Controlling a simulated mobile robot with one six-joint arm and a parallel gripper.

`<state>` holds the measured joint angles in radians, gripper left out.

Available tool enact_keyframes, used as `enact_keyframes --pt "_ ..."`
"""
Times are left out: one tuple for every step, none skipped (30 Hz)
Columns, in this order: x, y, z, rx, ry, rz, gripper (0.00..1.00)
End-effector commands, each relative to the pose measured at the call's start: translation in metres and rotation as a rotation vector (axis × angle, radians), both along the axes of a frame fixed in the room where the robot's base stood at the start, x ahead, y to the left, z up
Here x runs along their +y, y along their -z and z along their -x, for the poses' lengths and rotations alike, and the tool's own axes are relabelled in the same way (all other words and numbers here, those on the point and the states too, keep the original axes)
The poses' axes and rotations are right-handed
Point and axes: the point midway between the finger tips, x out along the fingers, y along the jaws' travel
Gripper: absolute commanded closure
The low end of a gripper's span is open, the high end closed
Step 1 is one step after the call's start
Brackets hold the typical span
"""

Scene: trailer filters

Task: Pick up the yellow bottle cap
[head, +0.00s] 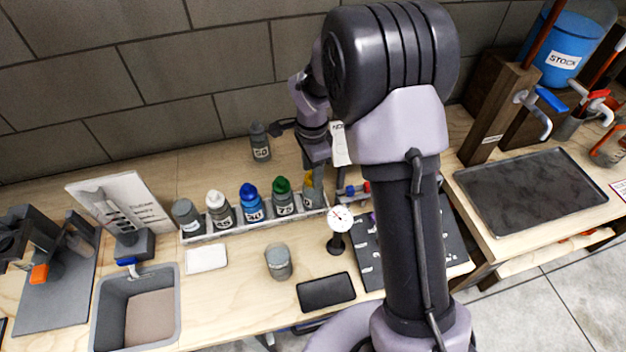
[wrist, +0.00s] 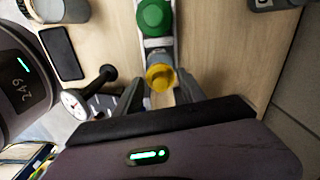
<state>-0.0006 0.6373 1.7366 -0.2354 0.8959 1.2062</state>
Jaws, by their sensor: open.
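The yellow bottle cap (wrist: 160,77) sits on a grey bottle at the end of the row, close to my gripper in the wrist view. In the head view the yellow cap (head: 308,177) shows only in part, with my arm beside and over it. My gripper (wrist: 158,88) is open, its two dark fingers on either side of the yellow cap; I cannot tell whether they touch it. In the head view my fingertips are mostly hidden behind my arm.
A green-capped bottle (head: 283,196) stands right beside it in the white rack (head: 230,232), then blue, white and grey ones. A dial gauge (head: 340,222) stands in front. A grey bottle (head: 260,142) stands behind. A black slab (head: 326,291) lies near the front edge.

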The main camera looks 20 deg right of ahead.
Motion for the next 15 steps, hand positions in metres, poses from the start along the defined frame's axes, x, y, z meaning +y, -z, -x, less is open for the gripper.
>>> enact_keyframes --pt "0.0001 0.0031 -0.0002 -0.001 0.000 0.000 0.53" --pt "0.0001 0.0025 -0.0003 -0.001 0.000 0.000 0.53" --pt "0.0002 0.0014 -0.0004 -0.002 0.000 0.000 0.53" --pt "0.0002 0.0011 -0.0004 -0.002 0.000 0.000 0.53" --pt "0.0000 0.0010 -0.0003 -0.002 0.000 0.000 0.53" --pt "0.0000 0.0008 -0.0003 -0.002 0.000 0.000 0.56" --pt "0.0000 0.0008 -0.0003 -0.001 0.000 0.000 0.62" --pt "0.0001 0.0008 -0.0003 -0.001 -0.001 0.000 0.68" --pt "0.0001 0.0008 -0.0003 -0.001 -0.001 0.000 0.76" --pt "0.0000 0.0007 -0.0003 -0.001 -0.001 0.000 0.82" --pt "0.0000 0.0008 -0.0003 -0.001 -0.001 0.000 0.88" --pt "0.0001 0.0009 -0.0002 -0.001 -0.001 0.000 0.96" --pt "0.0001 0.0009 -0.0001 -0.001 -0.001 0.000 1.00" --pt "0.0001 0.0010 -0.0001 -0.001 -0.001 0.000 1.00" --pt "0.0001 0.0011 0.0000 0.000 -0.001 0.000 1.00"
